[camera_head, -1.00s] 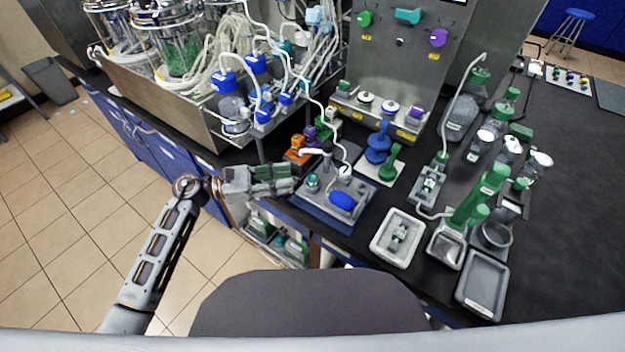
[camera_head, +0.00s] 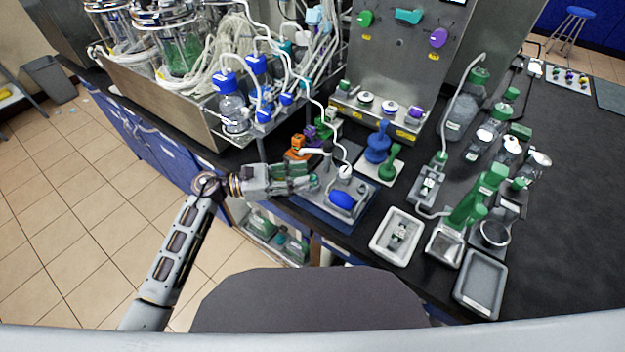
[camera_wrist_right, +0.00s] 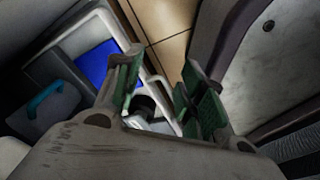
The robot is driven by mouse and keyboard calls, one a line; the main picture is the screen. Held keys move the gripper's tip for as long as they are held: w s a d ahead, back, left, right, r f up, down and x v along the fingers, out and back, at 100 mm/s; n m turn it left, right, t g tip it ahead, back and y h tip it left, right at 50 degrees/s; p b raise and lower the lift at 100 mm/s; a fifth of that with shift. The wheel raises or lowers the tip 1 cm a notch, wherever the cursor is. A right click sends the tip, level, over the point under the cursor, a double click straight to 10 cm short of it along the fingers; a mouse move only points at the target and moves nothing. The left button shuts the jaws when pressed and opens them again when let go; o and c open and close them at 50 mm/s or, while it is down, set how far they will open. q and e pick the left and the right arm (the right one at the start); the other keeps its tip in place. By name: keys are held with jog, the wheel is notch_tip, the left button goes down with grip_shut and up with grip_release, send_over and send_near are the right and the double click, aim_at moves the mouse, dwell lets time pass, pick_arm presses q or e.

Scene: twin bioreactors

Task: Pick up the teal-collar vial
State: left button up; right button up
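The teal-collar vial (camera_head: 314,181) is small and stands on the left part of a grey tray (camera_head: 322,205) near the bench's front edge; my left fingertips partly cover it in the head view. My left gripper (camera_head: 306,179) reaches in from the left, level, with its fingertips at the vial. Its fingers look apart, one on the far side and one on the near side; contact with the vial cannot be made out. My right gripper shows only in the right wrist view (camera_wrist_right: 160,82), open and empty, away from the vial.
A blue oval piece (camera_head: 342,199) lies on the same tray. Orange (camera_head: 298,145) and purple (camera_head: 311,132) capped items stand just behind. A blue stand (camera_head: 378,145) and a green one (camera_head: 391,165) are to the right. A white tray (camera_head: 372,246) lies nearer the front.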

aim_at(313, 174)
pick_arm(q)
jog(key=shift+d, duration=0.45)
jog(key=shift+w+d+p, duration=0.15)
jog(key=shift+d+p, duration=0.15)
jog(key=shift+d, duration=1.15)
jog(key=shift+w, duration=0.1)
jog(key=shift+c, duration=1.3)
jog(key=c, duration=0.4)
pick_arm(e)
jog(key=s+d, duration=0.1)
jog(key=s, duration=0.2)
jog(key=shift+d, duration=0.4)
